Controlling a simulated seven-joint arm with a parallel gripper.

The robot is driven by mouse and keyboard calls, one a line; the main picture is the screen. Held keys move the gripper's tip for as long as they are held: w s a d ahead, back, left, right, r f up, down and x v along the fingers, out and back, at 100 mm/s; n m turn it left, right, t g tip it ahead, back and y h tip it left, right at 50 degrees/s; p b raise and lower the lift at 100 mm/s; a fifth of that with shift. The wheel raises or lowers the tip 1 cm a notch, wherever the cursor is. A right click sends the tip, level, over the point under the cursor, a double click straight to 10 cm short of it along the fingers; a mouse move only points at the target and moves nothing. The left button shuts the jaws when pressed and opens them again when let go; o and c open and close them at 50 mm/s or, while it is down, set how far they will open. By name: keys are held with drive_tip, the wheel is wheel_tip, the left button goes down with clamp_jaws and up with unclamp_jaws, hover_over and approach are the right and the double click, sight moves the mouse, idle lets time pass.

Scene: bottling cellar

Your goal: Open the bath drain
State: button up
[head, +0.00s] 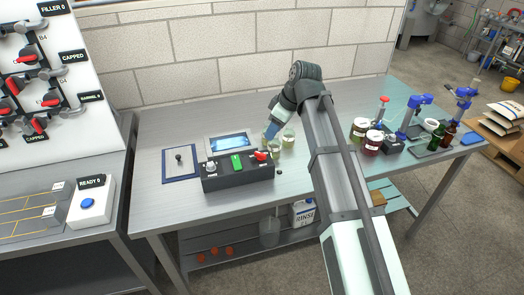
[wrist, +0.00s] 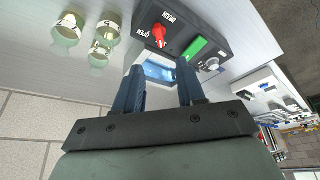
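The black control box (head: 238,175) stands at the front of the bath (head: 229,143), whose blue surface shows behind it. The red drain knob (head: 261,156) is at the box's right end; in the wrist view the knob (wrist: 158,34) sits beside the words DRAIN and OPEN. I cannot tell for sure whether its handle points to OPEN. My gripper (head: 271,131) is behind and a little right of the box, apart from the knob. In the wrist view its two blue fingers (wrist: 160,80) are spread with nothing between them. The bath (wrist: 160,70) shows partly between and behind them.
Glass beakers (head: 288,138) stand close to my gripper, right of the bath. Lidded jars (head: 359,130), pump stands and bottles fill the table's right side. A green display (head: 237,162) and a grey knob (head: 211,168) share the box.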

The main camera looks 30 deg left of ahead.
sight(260, 153)
drive_tip(key=x, duration=1.1)
drive_tip(key=shift+a+f, duration=0.2)
drive_tip(key=shift+f, duration=0.05)
drive_tip(key=shift+c, duration=0.3)
clamp_jaws()
